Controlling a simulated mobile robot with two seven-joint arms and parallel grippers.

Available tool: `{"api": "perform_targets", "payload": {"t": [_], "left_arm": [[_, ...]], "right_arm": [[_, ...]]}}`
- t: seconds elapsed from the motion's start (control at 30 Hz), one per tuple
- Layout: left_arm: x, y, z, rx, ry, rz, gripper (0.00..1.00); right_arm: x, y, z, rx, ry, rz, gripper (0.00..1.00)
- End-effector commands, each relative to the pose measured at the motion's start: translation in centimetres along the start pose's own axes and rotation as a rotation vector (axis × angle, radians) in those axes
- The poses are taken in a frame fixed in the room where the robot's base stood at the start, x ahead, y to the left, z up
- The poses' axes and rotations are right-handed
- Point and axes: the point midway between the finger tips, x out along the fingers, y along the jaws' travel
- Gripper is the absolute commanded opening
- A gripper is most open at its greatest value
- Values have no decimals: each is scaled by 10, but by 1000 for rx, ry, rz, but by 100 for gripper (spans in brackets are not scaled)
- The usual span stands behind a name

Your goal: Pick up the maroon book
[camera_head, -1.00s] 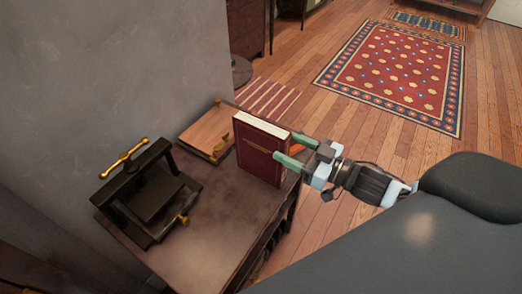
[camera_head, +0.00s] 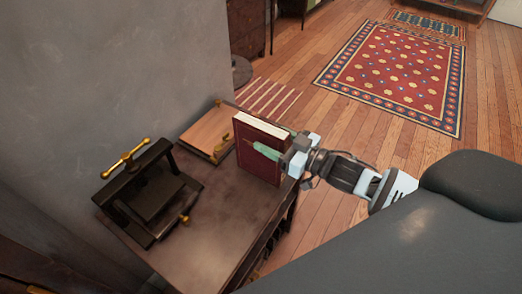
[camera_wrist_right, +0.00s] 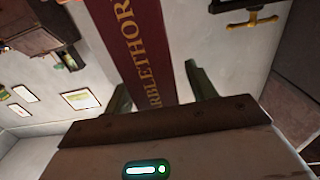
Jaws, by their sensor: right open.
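The maroon book (camera_head: 262,165) stands upright at the right edge of the dark table, its pale page edges facing up. My right gripper (camera_head: 270,148) is at the book's right side, with one green finger lying across its near cover and the other hidden behind the book. In the right wrist view the book's spine (camera_wrist_right: 135,45), with gold lettering, passes between the two spread fingers (camera_wrist_right: 157,80). A gap shows between the spine and the right-hand finger there; contact on the other side is unclear. My left gripper is not in view.
A dark press with gold handles (camera_head: 152,200) stands on the table (camera_head: 215,235) to the left. A flat wooden board with gold fittings (camera_head: 207,133) lies behind the book. The grey wall (camera_head: 110,70) borders the table. Its front part is clear.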

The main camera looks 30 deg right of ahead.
Motion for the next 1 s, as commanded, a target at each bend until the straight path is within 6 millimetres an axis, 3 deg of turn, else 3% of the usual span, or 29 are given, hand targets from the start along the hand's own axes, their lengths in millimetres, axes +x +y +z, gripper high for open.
{"api": "perform_targets", "payload": {"t": [0.1, 0.53, 1.0], "left_arm": [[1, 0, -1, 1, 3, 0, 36], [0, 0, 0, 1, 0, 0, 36], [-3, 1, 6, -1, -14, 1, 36]], "right_arm": [[0, 0, 0, 0, 0, 0, 55], [0, 0, 0, 0, 0, 0, 0], [0, 0, 0, -1, 0, 0, 0]]}}
